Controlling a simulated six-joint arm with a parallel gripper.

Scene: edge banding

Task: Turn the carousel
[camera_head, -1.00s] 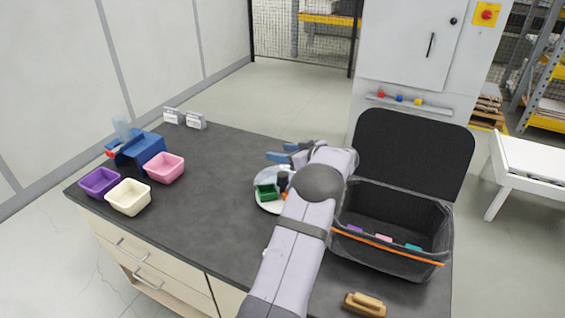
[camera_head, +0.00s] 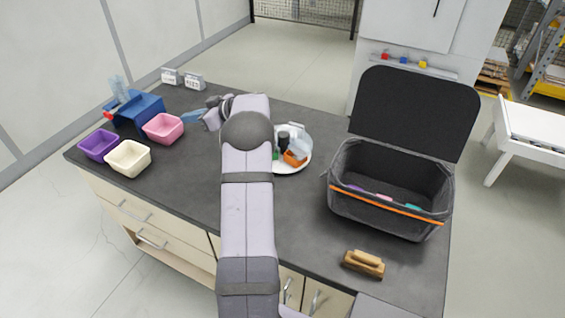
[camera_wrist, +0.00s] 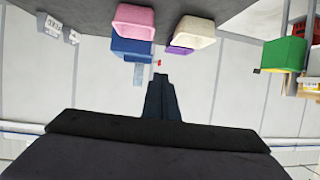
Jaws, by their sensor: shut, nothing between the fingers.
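The carousel (camera_head: 291,171) is a round white turntable on the dark worktop, right of my forearm, which hides its left part. It carries an orange bin (camera_head: 295,159), a dark cylinder (camera_head: 284,139), a clear piece (camera_head: 301,138) and a green item (camera_head: 275,154), mostly hidden. My gripper (camera_head: 190,117) is shut and empty, left of the carousel and apart from it, pointing left toward the blue dispenser. In the wrist view its shut fingers (camera_wrist: 160,84) point toward the bins.
At left stand a blue dispenser (camera_head: 140,109), and pink (camera_head: 163,128), purple (camera_head: 98,145) and cream (camera_head: 128,158) bins. Small white signs (camera_head: 194,82) stand at the back. An open black case (camera_head: 388,208) and a wooden-handled block (camera_head: 363,264) are at right.

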